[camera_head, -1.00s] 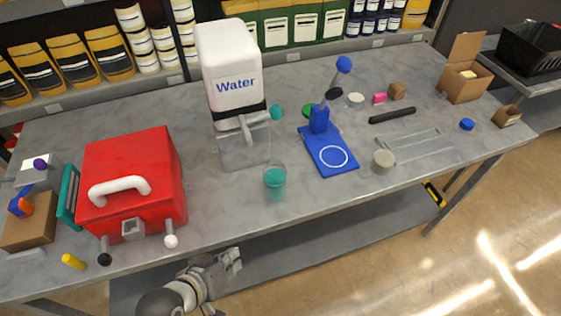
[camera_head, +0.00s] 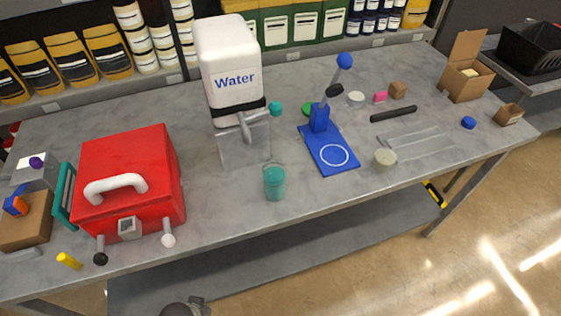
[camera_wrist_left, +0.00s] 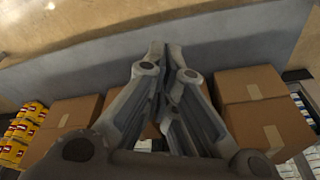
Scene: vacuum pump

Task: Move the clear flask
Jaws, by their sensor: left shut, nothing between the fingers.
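A clear flask-like vessel (camera_head: 274,183) with teal contents stands upright on the grey table, in front of the white water container and near the front edge. My left gripper (camera_wrist_left: 166,48) shows in the left wrist view with its fingers together and nothing between them. In the head view only a small grey part of an arm shows at the bottom edge, below the table's front edge and well apart from the vessel. My right gripper is not in view.
The water dispenser (camera_head: 228,75) stands behind the vessel. A red box (camera_head: 130,180) is to the left, a blue stand (camera_head: 327,150) to the right. The table (camera_head: 230,205) is bare around the vessel. Cardboard boxes (camera_wrist_left: 265,120) show in the left wrist view.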

